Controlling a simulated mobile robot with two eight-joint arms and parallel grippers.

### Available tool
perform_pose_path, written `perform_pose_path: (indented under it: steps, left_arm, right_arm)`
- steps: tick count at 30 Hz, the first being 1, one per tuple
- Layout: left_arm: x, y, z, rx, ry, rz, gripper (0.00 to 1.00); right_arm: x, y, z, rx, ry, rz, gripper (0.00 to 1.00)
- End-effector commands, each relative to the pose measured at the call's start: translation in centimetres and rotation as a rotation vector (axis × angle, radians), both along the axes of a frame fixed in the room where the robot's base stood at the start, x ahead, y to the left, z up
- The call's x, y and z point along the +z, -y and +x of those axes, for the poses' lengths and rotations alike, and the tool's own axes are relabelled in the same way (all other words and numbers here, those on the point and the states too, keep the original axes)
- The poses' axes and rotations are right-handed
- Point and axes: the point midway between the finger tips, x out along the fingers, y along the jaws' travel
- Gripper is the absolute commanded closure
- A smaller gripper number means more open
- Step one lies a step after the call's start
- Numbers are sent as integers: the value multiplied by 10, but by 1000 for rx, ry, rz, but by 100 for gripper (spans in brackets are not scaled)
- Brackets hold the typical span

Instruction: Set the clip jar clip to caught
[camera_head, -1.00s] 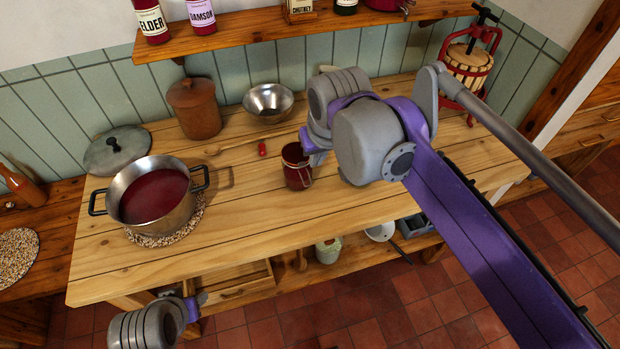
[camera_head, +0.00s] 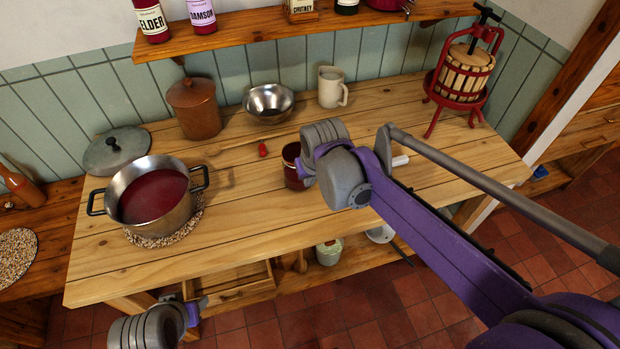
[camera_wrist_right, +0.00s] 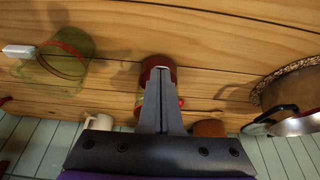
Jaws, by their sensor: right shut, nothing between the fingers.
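The clip jar (camera_head: 292,165) is a small dark red jar standing upright on the pine table, partly hidden by my right gripper in the head view. In the right wrist view the jar (camera_wrist_right: 157,63) shows behind the fingers, with pale wire at its side; whether the clip is caught cannot be made out. My right gripper (camera_head: 307,168) is shut and empty at the jar's right side. Its closed fingers (camera_wrist_right: 163,72) overlap the jar in the wrist view; contact cannot be told. My left gripper (camera_head: 203,303) is low in front of the table; its jaws are too small to read.
A pot of red liquid (camera_head: 152,195) stands left on a woven mat. A crock (camera_head: 194,108), steel bowl (camera_head: 268,102), mug (camera_head: 331,88) and red press (camera_head: 463,75) line the back. A transparent greenish vessel (camera_wrist_right: 55,70) stands beside the jar. A small red object (camera_head: 262,150) lies behind it.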

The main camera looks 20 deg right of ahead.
Motion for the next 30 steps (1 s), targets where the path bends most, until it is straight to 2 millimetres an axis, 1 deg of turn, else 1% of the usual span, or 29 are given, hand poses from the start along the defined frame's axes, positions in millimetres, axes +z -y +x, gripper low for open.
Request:
perform_pose_path:
  steps: [14,30]
  left_arm:
    - [-1,0,0,0,-1,0,50]
    - [-10,0,-2,0,-5,0,50]
  right_arm:
    - [-2,0,0,0,13,1,100]
    - [-10,0,-5,0,137,7,100]
